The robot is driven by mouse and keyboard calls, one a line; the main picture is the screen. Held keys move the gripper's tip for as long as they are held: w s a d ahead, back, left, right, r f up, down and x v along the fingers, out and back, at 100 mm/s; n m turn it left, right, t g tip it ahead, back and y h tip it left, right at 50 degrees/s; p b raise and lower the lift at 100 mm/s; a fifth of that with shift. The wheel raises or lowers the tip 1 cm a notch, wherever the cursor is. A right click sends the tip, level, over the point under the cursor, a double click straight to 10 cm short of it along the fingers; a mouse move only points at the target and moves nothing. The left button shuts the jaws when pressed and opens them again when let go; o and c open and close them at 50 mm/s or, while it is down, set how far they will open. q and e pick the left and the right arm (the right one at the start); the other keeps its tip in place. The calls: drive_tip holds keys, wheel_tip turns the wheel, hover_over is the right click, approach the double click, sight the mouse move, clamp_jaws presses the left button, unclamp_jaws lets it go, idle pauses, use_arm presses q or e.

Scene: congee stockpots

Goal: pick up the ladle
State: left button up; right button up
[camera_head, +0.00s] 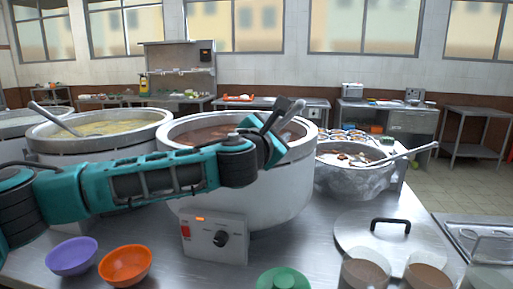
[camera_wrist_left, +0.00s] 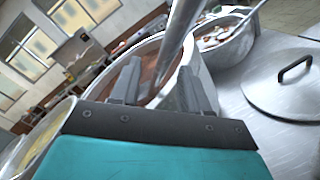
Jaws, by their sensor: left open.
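A grey metal ladle handle (camera_wrist_left: 180,32) rises out of the middle stockpot (camera_head: 300,180) in the left wrist view. Its lower end appears between or just beyond my left fingertips, and contact cannot be told. My left gripper (camera_head: 283,118) is open over that pot's rim and dark brown congee; its two fingers (camera_wrist_left: 160,76) also show in the wrist view. The ladle's bowl is hidden. Another ladle (camera_head: 55,120) leans in the left pot of yellowish congee. A third ladle handle (camera_head: 412,152) sticks out of the metal bowl at right. My right gripper is out of view.
A metal lid (camera_head: 350,226) and cups of brown food (camera_head: 365,272) lie at right. The metal bowl (camera_head: 345,182) stands close beside the middle pot.

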sight(277, 128)
use_arm(q)
drive_tip(key=shift+x, duration=1.55)
drive_tip(key=shift+d, duration=0.1)
clamp_jaws()
